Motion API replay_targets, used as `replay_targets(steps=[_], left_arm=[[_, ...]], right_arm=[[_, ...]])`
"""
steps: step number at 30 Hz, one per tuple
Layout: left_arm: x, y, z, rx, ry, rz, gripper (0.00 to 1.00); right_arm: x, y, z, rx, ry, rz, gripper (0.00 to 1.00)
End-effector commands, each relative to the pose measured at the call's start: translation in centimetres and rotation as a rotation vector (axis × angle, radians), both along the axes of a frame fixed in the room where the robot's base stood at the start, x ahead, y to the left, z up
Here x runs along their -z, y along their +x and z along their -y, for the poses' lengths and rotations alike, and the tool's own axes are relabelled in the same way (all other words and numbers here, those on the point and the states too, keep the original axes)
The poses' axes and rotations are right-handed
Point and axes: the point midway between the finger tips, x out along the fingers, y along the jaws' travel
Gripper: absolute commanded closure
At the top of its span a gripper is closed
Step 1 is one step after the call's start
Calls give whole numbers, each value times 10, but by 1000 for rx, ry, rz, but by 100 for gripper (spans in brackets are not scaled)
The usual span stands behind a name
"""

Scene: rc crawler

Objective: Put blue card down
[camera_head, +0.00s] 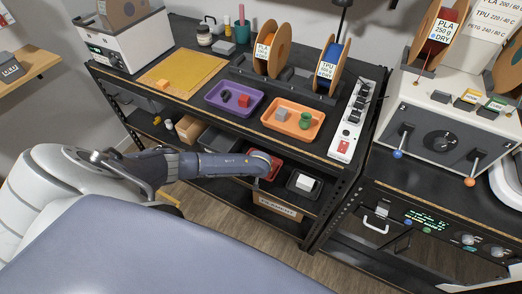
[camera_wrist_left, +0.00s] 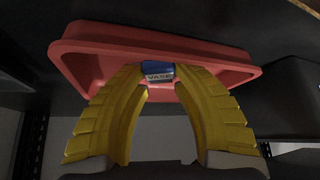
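The small blue card (camera_wrist_left: 157,68), with a white label reading "VASE", shows in the left wrist view at the red tray (camera_wrist_left: 105,42). My left gripper's yellow fingers (camera_wrist_left: 158,84) bend in to either side of the card, and their tips appear to touch its edges. Whether the card rests on the tray is unclear. In the head view, my left arm reaches to the lower shelf, where the red tray (camera_head: 276,165) is partly hidden by it. The fingers and card are hidden there. My right gripper is not in view.
A black tray (camera_head: 292,188) with a white block stands right of the red tray on the lower shelf. The tabletop above holds a purple tray (camera_head: 216,104), an orange tray (camera_head: 292,132) and filament spools (camera_head: 277,50). The table's front edge overhangs the reaching arm.

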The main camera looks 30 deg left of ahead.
Motion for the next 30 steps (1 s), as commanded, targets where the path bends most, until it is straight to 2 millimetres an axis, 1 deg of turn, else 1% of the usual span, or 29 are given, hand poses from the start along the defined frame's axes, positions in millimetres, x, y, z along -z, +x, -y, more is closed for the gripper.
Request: replay_targets(steps=[1, 3, 11, 16, 20, 30], left_arm=[[2, -2, 0, 0, 1, -4, 59], [2, -2, 0, 0, 0, -5, 53], [3, -3, 0, -1, 0, -7, 53], [-4, -6, 1, 0, -1, -7, 53], [-15, -12, 4, -1, -3, -7, 53], [-60, -35, 18, 1, -3, -3, 53]], right_arm=[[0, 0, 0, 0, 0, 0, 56], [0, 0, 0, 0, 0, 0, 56], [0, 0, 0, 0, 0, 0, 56], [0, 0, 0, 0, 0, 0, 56], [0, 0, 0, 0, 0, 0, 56], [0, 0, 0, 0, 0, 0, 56]])
